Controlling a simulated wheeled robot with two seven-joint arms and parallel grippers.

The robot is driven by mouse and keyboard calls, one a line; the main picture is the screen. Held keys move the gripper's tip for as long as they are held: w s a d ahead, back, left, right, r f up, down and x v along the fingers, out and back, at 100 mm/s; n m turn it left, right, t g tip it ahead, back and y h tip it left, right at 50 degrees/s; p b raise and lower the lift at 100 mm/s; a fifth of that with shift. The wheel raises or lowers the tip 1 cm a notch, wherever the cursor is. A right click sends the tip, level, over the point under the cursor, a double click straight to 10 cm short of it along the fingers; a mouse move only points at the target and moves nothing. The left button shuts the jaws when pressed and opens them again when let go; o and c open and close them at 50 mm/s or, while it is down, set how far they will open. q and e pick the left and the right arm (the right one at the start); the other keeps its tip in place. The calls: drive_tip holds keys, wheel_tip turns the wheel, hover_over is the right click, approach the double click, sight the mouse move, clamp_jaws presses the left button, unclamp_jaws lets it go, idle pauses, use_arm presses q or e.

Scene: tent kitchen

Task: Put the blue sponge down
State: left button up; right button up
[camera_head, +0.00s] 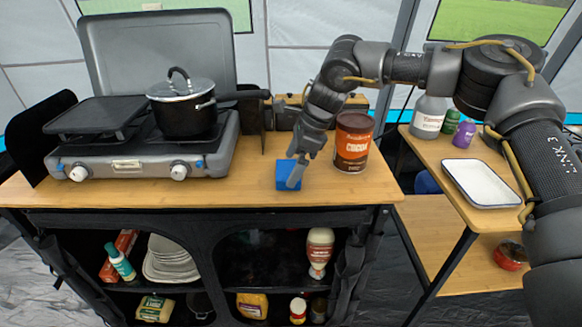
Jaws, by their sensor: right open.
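The blue sponge (286,175) sits on the wooden counter (225,186), in front of the cocoa tin and right of the stove. The jaws are open, and the far finger is partly hidden. I cannot tell whether a finger touches the sponge. My left gripper is not in view.
A brown cocoa tin (352,143) stands close to the right of my gripper. The camping stove (140,150) bears a lidded pot (184,108). A white tray (481,182) lies on the right side table. The counter's front left is clear.

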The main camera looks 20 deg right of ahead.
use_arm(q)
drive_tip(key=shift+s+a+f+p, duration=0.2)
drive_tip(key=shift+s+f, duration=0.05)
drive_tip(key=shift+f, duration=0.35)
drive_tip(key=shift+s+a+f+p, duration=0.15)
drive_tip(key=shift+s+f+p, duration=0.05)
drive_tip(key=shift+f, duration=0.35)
use_arm(e)
drive_tip(key=v, duration=1)
drive_tip(key=shift+r, duration=0.15)
drive_tip(key=shift+d, duration=0.1)
